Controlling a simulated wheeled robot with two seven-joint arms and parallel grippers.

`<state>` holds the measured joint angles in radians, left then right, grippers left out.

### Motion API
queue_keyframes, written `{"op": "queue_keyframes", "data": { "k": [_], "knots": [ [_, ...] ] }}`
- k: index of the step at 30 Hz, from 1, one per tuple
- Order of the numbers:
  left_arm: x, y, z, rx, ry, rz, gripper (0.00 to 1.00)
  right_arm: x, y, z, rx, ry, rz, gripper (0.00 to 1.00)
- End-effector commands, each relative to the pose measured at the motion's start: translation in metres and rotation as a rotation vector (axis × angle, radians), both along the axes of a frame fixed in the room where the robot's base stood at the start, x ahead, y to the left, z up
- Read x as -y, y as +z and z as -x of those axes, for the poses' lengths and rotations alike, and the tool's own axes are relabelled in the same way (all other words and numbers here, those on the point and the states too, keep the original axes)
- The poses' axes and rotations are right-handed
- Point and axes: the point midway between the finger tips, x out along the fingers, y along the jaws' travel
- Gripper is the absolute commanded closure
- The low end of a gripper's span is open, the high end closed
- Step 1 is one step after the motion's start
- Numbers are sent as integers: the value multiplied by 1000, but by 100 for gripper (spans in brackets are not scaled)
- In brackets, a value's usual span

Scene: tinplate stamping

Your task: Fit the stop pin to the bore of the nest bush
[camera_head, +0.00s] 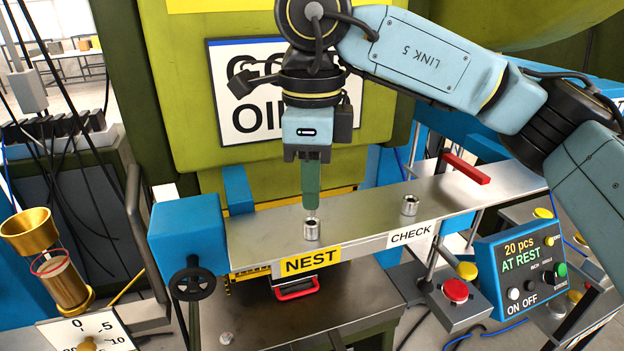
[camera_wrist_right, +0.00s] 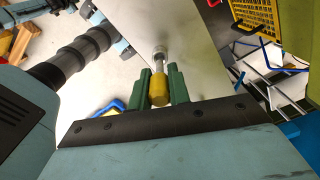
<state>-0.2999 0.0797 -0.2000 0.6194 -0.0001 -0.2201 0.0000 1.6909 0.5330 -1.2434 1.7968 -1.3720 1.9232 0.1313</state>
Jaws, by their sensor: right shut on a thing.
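My right gripper (camera_head: 311,207) points straight down over the plate, its green fingers shut on the stop pin. In the right wrist view the pin's yellow body (camera_wrist_right: 159,90) shows between the fingers (camera_wrist_right: 160,86). In the head view a short pale tip of the pin (camera_head: 311,213) shows below the fingers. The nest bush (camera_head: 312,231), a small silver cylinder, stands upright directly below, behind the NEST label; it also shows in the right wrist view (camera_wrist_right: 160,53). I cannot tell whether the tip is just above the bore or inside its mouth. My left gripper is not in view.
A second silver bush (camera_head: 409,206) stands on the plate (camera_head: 360,213) behind the CHECK label. A red bar (camera_head: 466,168) lies at the plate's right. A blue block (camera_head: 188,233) with a handwheel bounds the left end. A control box (camera_head: 528,268) stands at front right.

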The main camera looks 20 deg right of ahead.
Motion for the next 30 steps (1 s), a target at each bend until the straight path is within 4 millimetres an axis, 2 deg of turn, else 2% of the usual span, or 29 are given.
{"op": "queue_keyframes", "data": {
  "k": [30],
  "knots": [
    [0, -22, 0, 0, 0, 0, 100, 0, -25, 0, 0, 0, 0, 100]
  ]
}}
